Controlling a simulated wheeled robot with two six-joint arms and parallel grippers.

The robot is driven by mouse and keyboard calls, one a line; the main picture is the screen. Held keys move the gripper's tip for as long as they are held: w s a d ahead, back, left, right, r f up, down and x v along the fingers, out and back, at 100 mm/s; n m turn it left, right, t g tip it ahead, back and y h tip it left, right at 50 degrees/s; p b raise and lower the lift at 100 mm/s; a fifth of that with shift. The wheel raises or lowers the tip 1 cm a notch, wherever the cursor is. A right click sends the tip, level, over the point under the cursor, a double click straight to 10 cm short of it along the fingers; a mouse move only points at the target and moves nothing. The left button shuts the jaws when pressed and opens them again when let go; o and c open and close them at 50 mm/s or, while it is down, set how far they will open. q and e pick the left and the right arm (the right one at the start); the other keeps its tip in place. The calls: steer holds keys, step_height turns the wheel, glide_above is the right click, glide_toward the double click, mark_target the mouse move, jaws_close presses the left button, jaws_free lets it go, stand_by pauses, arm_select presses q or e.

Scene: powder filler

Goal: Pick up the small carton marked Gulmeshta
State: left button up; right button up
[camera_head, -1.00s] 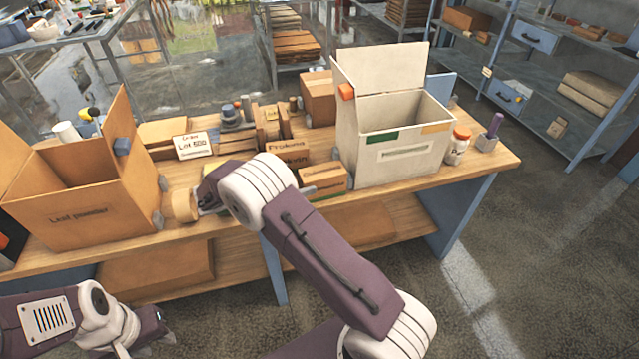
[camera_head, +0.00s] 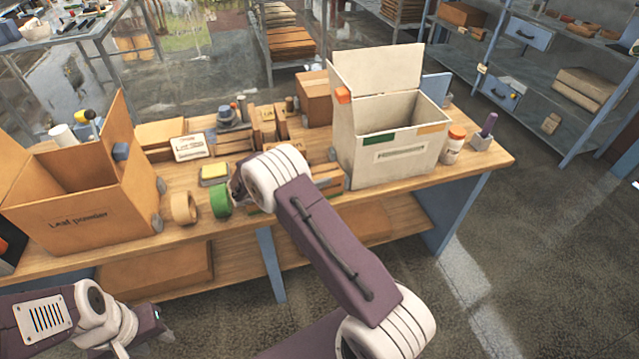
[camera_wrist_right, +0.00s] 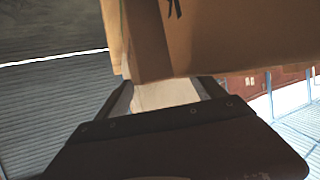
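Several small brown cartons stand at the middle of the workbench, mostly behind my right wrist in the head view; part of one carton (camera_head: 328,178) shows at the wrist's right. I cannot read the name Gulmeshta on any of them. My right gripper is hidden behind its wrist in the head view. In the right wrist view my right gripper (camera_wrist_right: 166,86) has its fingers apart, with a pale surface between them and a brown box face (camera_wrist_right: 235,35) close at the tips; I cannot tell whether they touch. My left gripper (camera_head: 160,325) is low at the lower left, off the bench.
A large open carton marked Leaf powder (camera_head: 85,215) stands left, a white open box (camera_head: 395,155) right. A tan tape roll (camera_head: 183,207), green tape roll (camera_head: 220,200), yellow sponge (camera_head: 214,174) and sign card (camera_head: 189,147) lie between. A white jar (camera_head: 453,144) stands right.

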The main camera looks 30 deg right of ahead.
jaws_close()
steer(key=shift+s, duration=0.1)
